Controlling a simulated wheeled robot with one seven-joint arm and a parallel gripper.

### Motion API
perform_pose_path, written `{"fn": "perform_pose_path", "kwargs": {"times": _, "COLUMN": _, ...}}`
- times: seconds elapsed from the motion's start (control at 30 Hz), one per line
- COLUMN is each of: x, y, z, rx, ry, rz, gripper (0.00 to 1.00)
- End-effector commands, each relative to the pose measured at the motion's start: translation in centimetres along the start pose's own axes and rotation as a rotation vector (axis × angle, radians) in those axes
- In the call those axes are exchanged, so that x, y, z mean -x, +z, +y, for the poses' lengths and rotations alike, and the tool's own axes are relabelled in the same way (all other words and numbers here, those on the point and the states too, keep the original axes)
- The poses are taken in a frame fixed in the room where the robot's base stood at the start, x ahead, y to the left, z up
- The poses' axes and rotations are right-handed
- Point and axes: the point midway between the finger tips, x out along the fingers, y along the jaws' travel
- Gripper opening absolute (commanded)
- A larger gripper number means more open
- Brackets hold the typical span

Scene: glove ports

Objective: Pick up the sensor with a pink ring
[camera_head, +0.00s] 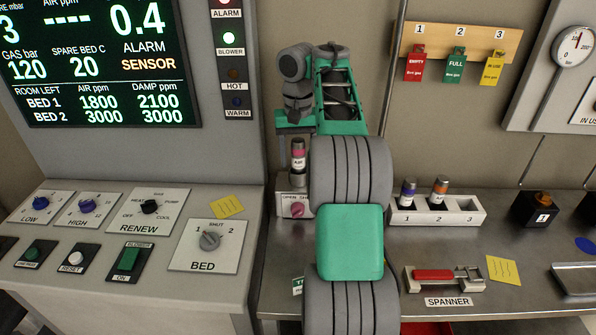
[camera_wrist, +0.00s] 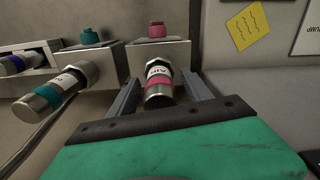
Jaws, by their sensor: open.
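The sensor with a pink ring (camera_wrist: 158,88) is a metal cylinder with a white label. It sticks out of a pale block with a pink knob (camera_wrist: 157,29) and a hex nut at its base. In the head view the sensor (camera_head: 298,156) stands upright above the pink knob (camera_head: 297,208). My gripper (camera_wrist: 163,84) is open, with one finger on each side of the sensor and gaps visible on both sides. I cannot tell whether the fingers touch it. In the head view the fingers are hard to make out.
A teal-ringed sensor (camera_wrist: 48,95) is close left in the wrist view, with a teal knob (camera_wrist: 90,36). A white rack (camera_head: 460,214) holds a blue-ringed sensor (camera_head: 408,192) and an orange-ringed one (camera_head: 440,188). A spanner (camera_head: 440,275) lies in front. My arm hides the bench's middle.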

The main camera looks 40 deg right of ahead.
Motion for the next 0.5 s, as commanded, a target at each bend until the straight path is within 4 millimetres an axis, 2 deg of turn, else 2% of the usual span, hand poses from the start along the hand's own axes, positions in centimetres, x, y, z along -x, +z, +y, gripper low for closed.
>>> {"fn": "perform_pose_path", "kwargs": {"times": 0.03, "x": -1.11, "y": -0.02, "z": 0.05, "rx": 0.0, "ry": 0.0, "rz": 0.001, "gripper": 0.58}}
{"fn": "perform_pose_path", "kwargs": {"times": 0.27, "x": -0.92, "y": 0.0, "z": 0.14, "rx": -0.004, "ry": 0.0, "rz": 0.002, "gripper": 0.58}}
{"fn": "perform_pose_path", "kwargs": {"times": 0.5, "x": -0.93, "y": 0.0, "z": 0.12, "rx": -0.003, "ry": 0.0, "rz": 0.001, "gripper": 0.4}}
